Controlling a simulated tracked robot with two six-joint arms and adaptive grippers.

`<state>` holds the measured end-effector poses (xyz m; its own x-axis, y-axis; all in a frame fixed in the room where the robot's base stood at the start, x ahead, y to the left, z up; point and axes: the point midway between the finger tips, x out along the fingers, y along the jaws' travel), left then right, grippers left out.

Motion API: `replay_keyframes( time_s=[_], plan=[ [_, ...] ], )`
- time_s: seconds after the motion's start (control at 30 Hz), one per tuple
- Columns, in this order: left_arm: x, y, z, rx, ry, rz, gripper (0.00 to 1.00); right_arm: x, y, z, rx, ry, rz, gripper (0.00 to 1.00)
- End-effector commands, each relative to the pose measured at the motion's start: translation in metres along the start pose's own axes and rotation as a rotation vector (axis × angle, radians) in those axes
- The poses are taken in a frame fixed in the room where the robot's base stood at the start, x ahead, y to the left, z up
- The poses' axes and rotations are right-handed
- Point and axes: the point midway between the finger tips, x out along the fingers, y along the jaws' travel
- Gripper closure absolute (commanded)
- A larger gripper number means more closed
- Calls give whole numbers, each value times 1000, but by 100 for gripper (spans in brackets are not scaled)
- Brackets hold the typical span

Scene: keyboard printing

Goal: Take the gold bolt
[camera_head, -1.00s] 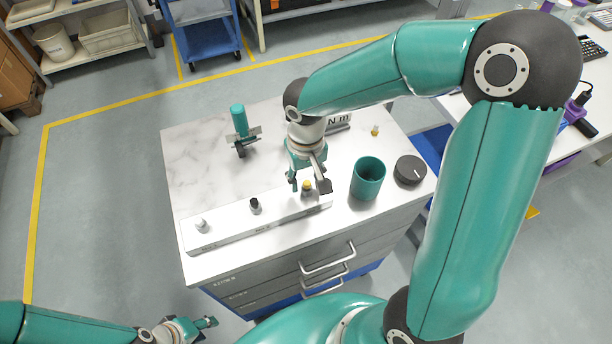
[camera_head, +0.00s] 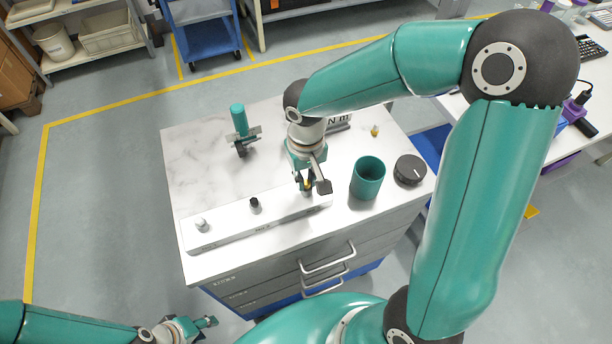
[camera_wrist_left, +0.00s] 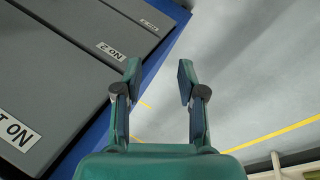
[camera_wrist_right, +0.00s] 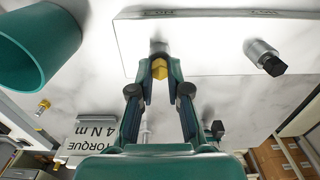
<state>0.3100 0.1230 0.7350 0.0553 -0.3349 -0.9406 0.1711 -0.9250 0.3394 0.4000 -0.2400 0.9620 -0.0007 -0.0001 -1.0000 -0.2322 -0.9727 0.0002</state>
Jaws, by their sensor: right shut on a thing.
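The gold bolt (camera_wrist_right: 159,68) sits at the right end of a white bar (camera_head: 232,229) on the table, its gold head between the right fingertips in the right wrist view. In the head view only a sliver of it shows behind the fingers. My right gripper (camera_wrist_right: 160,80) is shut on the gold bolt, which stands upright at its place on the bar. My left gripper (camera_head: 206,324) is open and empty, low beside the cabinet's front left; its parted fingers (camera_wrist_left: 160,77) show in the left wrist view.
A black-topped bolt (camera_head: 255,204) and a pale bolt (camera_head: 201,224) stand along the bar. A green cup (camera_head: 368,178), black dial (camera_head: 409,170), small gold-coloured piece (camera_head: 375,131) and green-handled tool (camera_head: 240,125) are on the table.

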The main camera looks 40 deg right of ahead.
Motion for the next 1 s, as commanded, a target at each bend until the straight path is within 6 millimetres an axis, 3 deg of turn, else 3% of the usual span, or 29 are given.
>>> replay_keyframes(
  time_s=[1.0],
  plan=[
    [-20,7,0,0,0,0,60,-30,0,0,0,0,0,100]
  ],
)
